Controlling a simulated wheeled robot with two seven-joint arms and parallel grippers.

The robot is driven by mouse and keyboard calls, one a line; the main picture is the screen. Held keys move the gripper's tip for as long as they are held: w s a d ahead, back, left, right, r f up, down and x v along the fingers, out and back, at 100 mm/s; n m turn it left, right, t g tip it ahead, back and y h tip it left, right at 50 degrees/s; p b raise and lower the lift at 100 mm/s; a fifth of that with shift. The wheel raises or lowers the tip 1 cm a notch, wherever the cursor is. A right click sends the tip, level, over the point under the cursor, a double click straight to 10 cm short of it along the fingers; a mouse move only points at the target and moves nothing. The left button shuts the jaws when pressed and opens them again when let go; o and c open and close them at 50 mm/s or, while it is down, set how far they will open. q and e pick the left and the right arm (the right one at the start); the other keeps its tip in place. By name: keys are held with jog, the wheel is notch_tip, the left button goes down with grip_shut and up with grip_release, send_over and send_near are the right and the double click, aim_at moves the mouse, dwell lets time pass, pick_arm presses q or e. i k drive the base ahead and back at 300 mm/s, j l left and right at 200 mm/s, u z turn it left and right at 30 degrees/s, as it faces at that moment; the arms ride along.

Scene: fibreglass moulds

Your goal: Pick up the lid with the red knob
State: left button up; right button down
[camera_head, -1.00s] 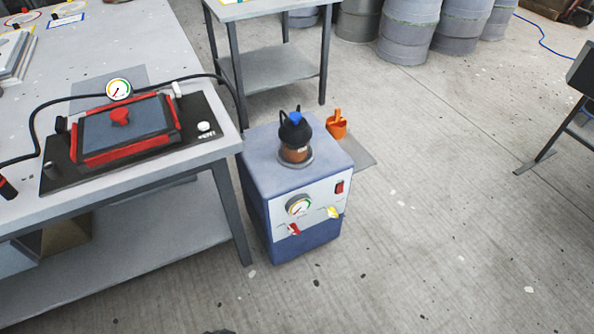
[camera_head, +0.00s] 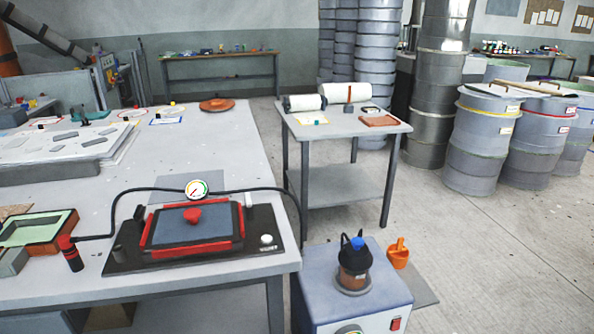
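The lid (camera_head: 180,228) is a flat dark grey-blue plate with a red knob (camera_head: 193,214) in its middle. It lies within a red-edged frame (camera_head: 236,217) on a black base (camera_head: 262,247), near the front right corner of the grey table. A round gauge (camera_head: 197,188) stands just behind it, and a black hose runs past on both sides. Neither of my grippers shows in the head view.
A blue-grey pump box (camera_head: 322,280) with a black-topped jar (camera_head: 353,262) stands right of the table (camera_head: 240,140). A green-lined mould (camera_head: 40,230) lies left of the lid. A side table (camera_head: 345,127) and barrels (camera_head: 480,140) stand behind.

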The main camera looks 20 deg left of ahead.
aim_at(172, 228)
jog(key=k+j+z, duration=0.1)
jog(key=j, duration=0.4)
jog(key=k+j+z, duration=0.1)
jog(key=j, duration=0.35)
jog(key=k+j+z, duration=0.1)
jog(key=j, duration=0.35)
jog(key=k+j+z, duration=0.1)
jog(key=k+j, duration=0.15)
jog(key=j, duration=0.2)
jog(key=k+j+z, duration=0.1)
jog(key=j, duration=0.3)
jog(key=k+j+z, duration=0.1)
jog(key=k+j, duration=0.2)
jog(key=k+j+z, duration=0.15)
jog(key=j, duration=0.35)
jog(key=k+j+z, duration=0.1)
jog(key=k+j, duration=0.2)
jog(key=j, duration=0.1)
